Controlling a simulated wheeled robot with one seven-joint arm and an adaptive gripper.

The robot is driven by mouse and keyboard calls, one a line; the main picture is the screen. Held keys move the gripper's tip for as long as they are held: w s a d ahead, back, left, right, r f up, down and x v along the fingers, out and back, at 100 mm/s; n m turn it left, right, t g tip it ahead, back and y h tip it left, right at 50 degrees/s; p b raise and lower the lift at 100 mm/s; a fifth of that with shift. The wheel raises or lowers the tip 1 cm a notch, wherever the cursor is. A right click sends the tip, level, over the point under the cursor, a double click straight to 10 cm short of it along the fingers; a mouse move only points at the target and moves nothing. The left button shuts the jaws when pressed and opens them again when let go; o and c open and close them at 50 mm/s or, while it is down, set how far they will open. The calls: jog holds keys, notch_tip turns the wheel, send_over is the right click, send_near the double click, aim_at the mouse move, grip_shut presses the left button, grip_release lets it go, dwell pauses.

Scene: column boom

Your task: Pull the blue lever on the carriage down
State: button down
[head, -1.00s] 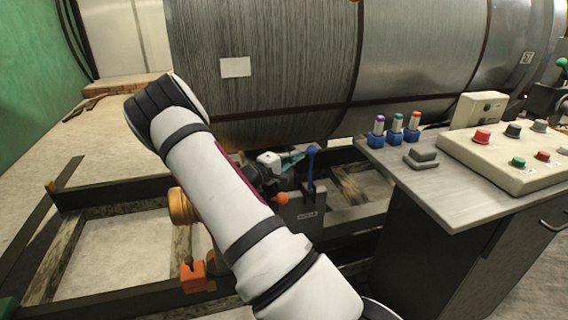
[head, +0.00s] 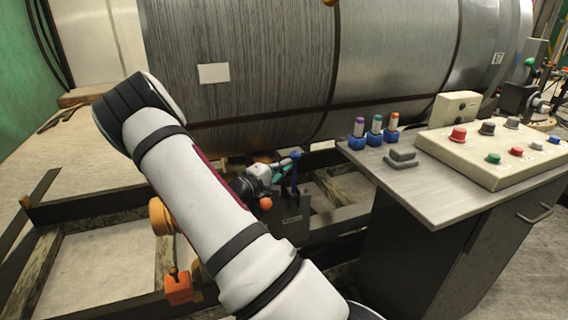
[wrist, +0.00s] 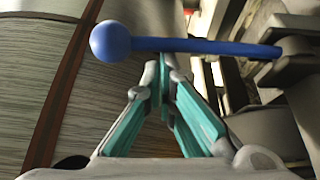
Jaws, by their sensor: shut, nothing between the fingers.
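The blue lever (head: 295,174) stands upright with a round ball at its top, on the dark carriage block (head: 291,218). In the wrist view the lever (wrist: 205,46) runs across the upper part of the picture, its ball at the left and its base at the right. My gripper (head: 290,161), with teal fingers, is beside the upper part of the lever. In the wrist view my gripper (wrist: 162,62) is shut and empty, its tips at the rod a little below the ball. I cannot tell whether they touch it.
A large metal drum (head: 240,80) lies behind the lever. An orange ball knob (head: 266,203) is left of the carriage block. A console (head: 440,185) with several buttons and several small coloured-top levers stands to the right. Dark frame beams (head: 110,220) cross the floor at left.

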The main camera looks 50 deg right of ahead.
jog(key=shift+s+a+r, duration=0.1)
jog(key=shift+s, duration=0.25)
notch_tip(320, 180, up, 10)
dwell(0.4)
